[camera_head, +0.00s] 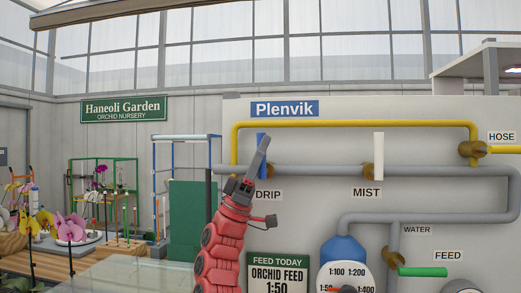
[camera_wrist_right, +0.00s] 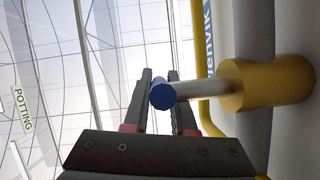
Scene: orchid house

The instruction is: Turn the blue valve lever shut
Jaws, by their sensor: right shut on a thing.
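The blue valve lever (camera_head: 260,139) stands upright on the grey pipe above the DRIP label, partly hidden behind my gripper. My right gripper (camera_head: 265,143) reaches up to it from below on its red arm. In the right wrist view the lever's round blue end (camera_wrist_right: 158,97) sits between the two dark fingers of the gripper (camera_wrist_right: 161,80), which is shut on it. The lever's pale stem runs right to a brass valve body (camera_wrist_right: 265,85). My left gripper is not in view.
A yellow pipe (camera_head: 350,124) runs above the grey pipe. A white lever (camera_head: 379,150) stands upright at MIST, and a green lever (camera_head: 422,272) lies level at FEED. A blue bottle (camera_head: 343,249) is below. Orchids (camera_head: 72,228) stand on the left bench.

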